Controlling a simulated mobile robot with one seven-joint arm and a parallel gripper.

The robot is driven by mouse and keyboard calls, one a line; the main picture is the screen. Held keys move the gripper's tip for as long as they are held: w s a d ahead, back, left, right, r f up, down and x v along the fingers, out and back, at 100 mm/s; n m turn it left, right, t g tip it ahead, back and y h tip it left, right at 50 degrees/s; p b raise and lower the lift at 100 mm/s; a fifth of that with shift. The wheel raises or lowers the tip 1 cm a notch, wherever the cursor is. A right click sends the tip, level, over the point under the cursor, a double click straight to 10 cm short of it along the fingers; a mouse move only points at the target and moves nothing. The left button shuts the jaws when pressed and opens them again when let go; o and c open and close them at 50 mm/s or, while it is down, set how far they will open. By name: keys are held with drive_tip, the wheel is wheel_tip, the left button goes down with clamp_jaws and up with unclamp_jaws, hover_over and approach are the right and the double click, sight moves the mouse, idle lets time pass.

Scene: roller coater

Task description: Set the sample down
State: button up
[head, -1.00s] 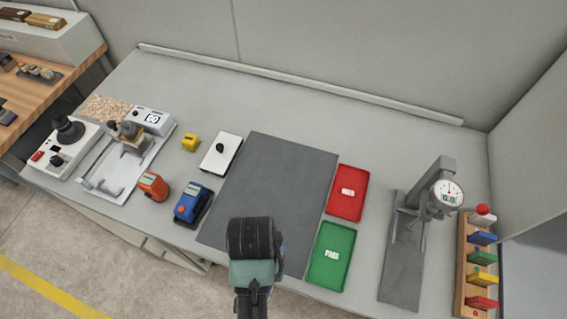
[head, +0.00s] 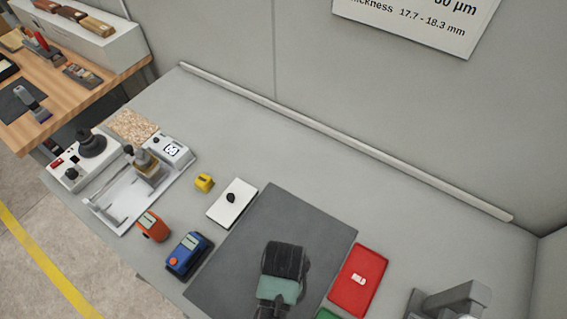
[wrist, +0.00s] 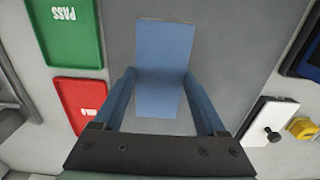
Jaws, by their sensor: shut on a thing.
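The sample is a flat blue panel (wrist: 165,50) in the wrist view, between the two fingers of my gripper (wrist: 160,78). My gripper is shut on it. In the head view my gripper (head: 284,268) is over the front part of the dark grey mat (head: 270,215), seen from behind and above; its fingertips and the sample are hidden there. The mat fills the background behind the sample in the wrist view. I cannot tell how high the sample is above it.
Right of the mat are a red tray (head: 358,300) and a green PASS tray (wrist: 68,45). Left are a white plate with a black knob (head: 231,203), a yellow block (head: 204,182), a blue device (head: 189,255) and an orange device (head: 153,226). A gauge stand (head: 450,300) is at lower right.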

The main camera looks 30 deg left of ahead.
drive_tip(key=shift+w+f, duration=0.1)
drive_tip(key=shift+f, duration=2.2)
drive_tip(key=shift+f, duration=0.1)
drive_tip(key=o, duration=1.3)
drive_tip(key=shift+o, duration=0.2)
wheel_tip(320, 180, up, 12)
drive_tip(key=shift+r, duration=0.15)
